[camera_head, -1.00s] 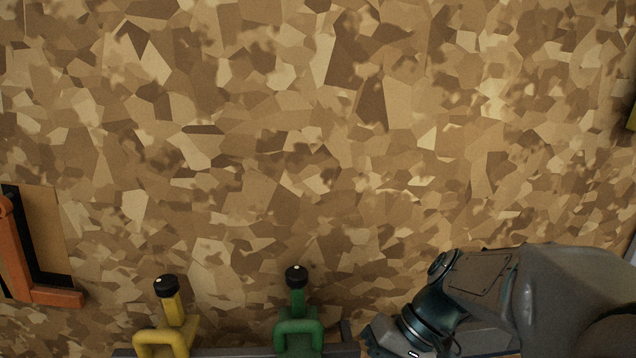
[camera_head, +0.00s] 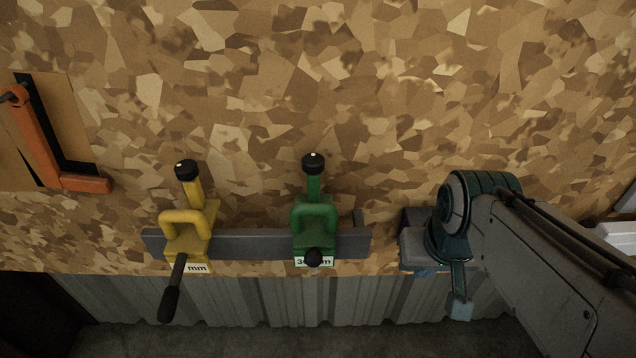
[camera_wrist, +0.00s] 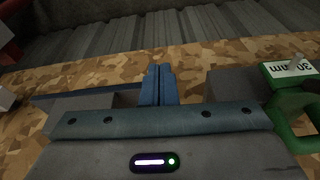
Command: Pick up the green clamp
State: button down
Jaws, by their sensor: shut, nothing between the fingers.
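The green clamp (camera_head: 314,215) is fixed upright on a grey rail at the table's front edge, with a black knob at the top and a white size label at its foot. In the wrist view part of the green clamp (camera_wrist: 292,112) shows at the right edge, with its label. My gripper (camera_head: 426,272) is to the right of the clamp and apart from it. Its blue fingers (camera_wrist: 158,84) are closed together with nothing between them.
A yellow clamp (camera_head: 188,225) with a black handle sits left on the same grey rail (camera_head: 255,244). An orange angled tool (camera_head: 40,140) lies at the far left. The patterned tabletop (camera_head: 270,90) behind the clamps is clear. Corrugated grey metal (camera_head: 240,299) lies below the front edge.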

aim_at(313, 217)
jog(key=z, duration=2.5)
jog(key=k, duration=1.7)
jog(key=u, duration=1.35)
jog(key=i, duration=0.5)
jog(key=u, duration=0.1)
